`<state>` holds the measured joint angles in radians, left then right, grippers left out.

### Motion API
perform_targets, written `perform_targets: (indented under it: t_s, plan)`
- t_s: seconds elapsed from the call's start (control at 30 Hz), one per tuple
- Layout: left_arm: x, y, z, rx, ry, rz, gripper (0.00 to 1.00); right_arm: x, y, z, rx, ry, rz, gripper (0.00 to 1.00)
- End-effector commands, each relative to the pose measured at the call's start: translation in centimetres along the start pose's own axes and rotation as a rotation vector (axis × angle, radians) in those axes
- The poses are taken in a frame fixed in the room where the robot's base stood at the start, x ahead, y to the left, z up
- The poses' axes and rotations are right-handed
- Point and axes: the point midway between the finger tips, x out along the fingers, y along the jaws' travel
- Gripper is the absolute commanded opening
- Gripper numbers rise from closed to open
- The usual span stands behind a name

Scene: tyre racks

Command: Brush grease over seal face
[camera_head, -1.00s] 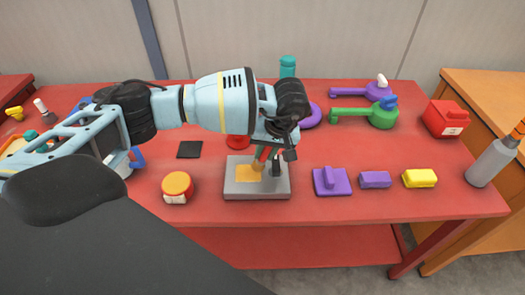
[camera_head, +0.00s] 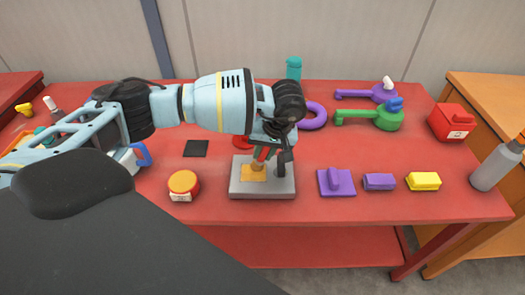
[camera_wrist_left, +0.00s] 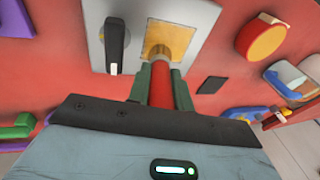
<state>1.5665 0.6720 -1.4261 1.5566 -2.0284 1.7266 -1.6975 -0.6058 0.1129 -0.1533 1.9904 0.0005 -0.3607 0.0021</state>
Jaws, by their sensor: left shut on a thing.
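A grey block (camera_head: 240,189) lies near the front middle of the red table. A yellow-orange square patch (camera_head: 250,175) is on its top, and a black lever-like part (camera_head: 282,164) stands at its right. My left gripper (camera_head: 267,153) is shut on a brush with a red handle (camera_wrist_left: 162,88) and a tan head (camera_head: 258,166). It holds the brush above the block, with the head down at the patch. In the left wrist view, the head (camera_wrist_left: 158,53) meets the near part of the patch (camera_wrist_left: 169,36). The bristle tips are hard to make out. My right gripper is out of view.
A round jar with an orange lid (camera_head: 183,184) stands left of the block, and a black square (camera_head: 196,148) lies behind it. Right of the block are a purple handled plate (camera_head: 337,183), a purple block (camera_head: 379,182) and a yellow block (camera_head: 423,181). A grey bottle (camera_head: 494,169) stands far right.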

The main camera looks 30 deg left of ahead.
Motion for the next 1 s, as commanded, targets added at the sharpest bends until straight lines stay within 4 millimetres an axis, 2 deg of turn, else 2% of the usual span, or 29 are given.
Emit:
perform_targets:
  t_s: [0.2,0.47,1.0]
  plan:
    - [-0.1,1.4,0.1,0.001,-0.002,0.0,0.0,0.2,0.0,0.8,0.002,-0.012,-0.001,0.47]
    - [-0.3,1.8,0.1,0.0,-0.002,0.0,0.0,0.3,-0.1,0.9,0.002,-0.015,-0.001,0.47]
    - [0.1,-0.5,0.1,0.001,-0.002,-0.003,0.0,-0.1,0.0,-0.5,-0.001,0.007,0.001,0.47]
